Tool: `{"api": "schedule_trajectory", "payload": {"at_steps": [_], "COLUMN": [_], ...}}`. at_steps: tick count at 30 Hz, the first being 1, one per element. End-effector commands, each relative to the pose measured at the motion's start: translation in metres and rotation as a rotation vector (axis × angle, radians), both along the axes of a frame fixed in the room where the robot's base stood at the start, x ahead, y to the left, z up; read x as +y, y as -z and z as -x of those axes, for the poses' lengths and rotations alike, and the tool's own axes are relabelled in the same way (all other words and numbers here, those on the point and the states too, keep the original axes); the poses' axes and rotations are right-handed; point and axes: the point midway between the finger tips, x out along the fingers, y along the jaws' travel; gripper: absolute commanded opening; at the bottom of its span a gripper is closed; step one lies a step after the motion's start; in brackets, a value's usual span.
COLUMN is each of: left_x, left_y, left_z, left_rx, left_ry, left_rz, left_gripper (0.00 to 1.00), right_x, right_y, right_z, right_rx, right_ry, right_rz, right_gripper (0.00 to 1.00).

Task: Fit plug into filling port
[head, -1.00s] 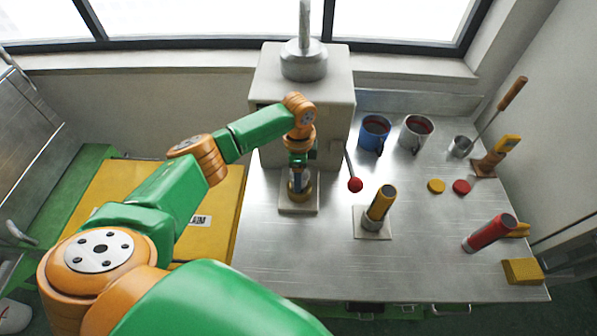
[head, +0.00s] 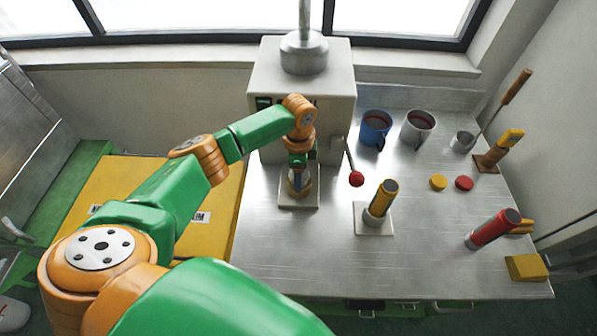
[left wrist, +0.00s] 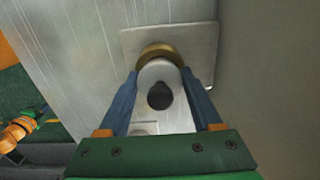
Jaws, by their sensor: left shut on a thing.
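My left gripper (head: 299,182) points down over a small plate in front of the pale machine. In the left wrist view its blue fingers (left wrist: 162,100) are shut on a pale grey rounded piece with a dark round top (left wrist: 160,95), which looks like the plug. A brass ring (left wrist: 158,50) shows just beyond the piece, and the brass also shows under the fingers in the head view (head: 300,193). I cannot tell whether it is the filling port, or how deep the piece sits in it. My right gripper is not in view.
The pale machine (head: 325,85) stands close behind my left gripper, with a red-knobbed lever (head: 356,179) to the right. A yellow-topped cylinder (head: 385,195) stands on a plate. Blue (head: 374,131) and grey (head: 418,129) mugs are behind. The front of the metal table (head: 300,260) is clear.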

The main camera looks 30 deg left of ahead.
Motion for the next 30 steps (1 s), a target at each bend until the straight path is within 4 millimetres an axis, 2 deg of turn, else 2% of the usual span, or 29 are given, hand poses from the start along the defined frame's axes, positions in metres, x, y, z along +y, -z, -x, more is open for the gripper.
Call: {"api": "schedule_trajectory", "payload": {"at_steps": [3,4,7,14,24,30], "left_x": [0.0,0.0,0.0,0.0,0.0,0.0], "left_y": [0.004,0.003,0.003,0.001,-0.059,-0.069], "left_z": [0.0,0.0,0.0,0.0,0.0,0.0], "left_rx": [0.0,0.0,0.0,0.0,-0.002,0.0], "left_ry": [0.0,0.0,0.0,0.0,0.0,-0.001], "left_rz": [0.0,0.0,0.0,0.0,-0.001,0.0], "left_gripper": [0.09,0.74,1.0,1.0,1.0,1.0], "right_x": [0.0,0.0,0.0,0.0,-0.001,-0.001], "right_y": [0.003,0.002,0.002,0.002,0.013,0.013], "right_z": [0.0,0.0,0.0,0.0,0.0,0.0], "right_rx": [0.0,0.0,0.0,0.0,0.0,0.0], "right_ry": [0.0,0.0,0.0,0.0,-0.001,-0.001], "right_rz": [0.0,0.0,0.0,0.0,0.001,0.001], "right_gripper": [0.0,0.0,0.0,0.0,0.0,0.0]}}
